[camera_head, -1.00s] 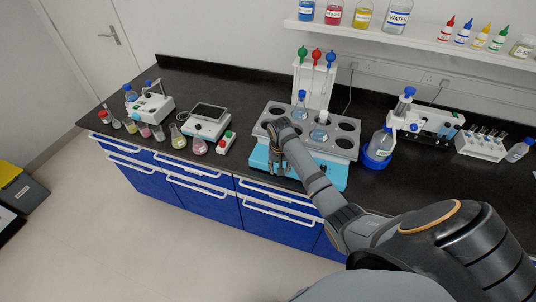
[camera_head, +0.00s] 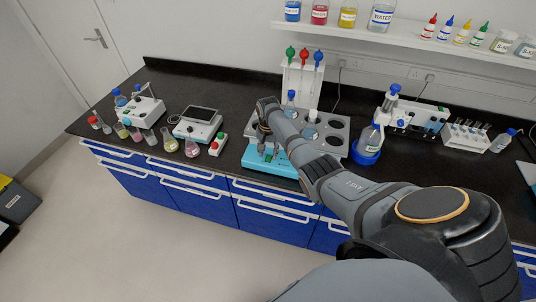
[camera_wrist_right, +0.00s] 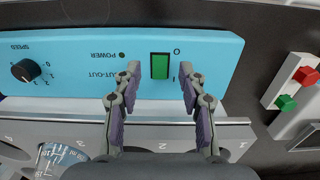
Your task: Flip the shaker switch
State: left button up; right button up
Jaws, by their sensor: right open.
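The shaker is a grey holed rack (camera_head: 335,124) on a light blue base (camera_head: 268,165) on the bench. Its blue front panel (camera_wrist_right: 215,50) fills the upper part of the right wrist view. The green rocker switch (camera_wrist_right: 160,66), marked O and I, is on this panel, beside a black speed knob (camera_wrist_right: 25,71). My right gripper (camera_wrist_right: 158,72) is open, with one finger on each side of the switch and nothing held. I cannot tell whether the fingers touch the panel. In the head view the right gripper (camera_head: 266,146) is over the shaker's left front. My left gripper is not in view.
A small box with red and green buttons (camera_wrist_right: 303,80) stands close beside the shaker. It also shows in the head view (camera_head: 217,144). Flasks hold liquid in the rack. A blue-based bottle (camera_head: 368,145) stands to the right. Pipettes on a white stand (camera_head: 303,85) are behind.

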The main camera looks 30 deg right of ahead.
aim_at(269, 158)
jog(key=shift+f, duration=1.1)
grip_shut()
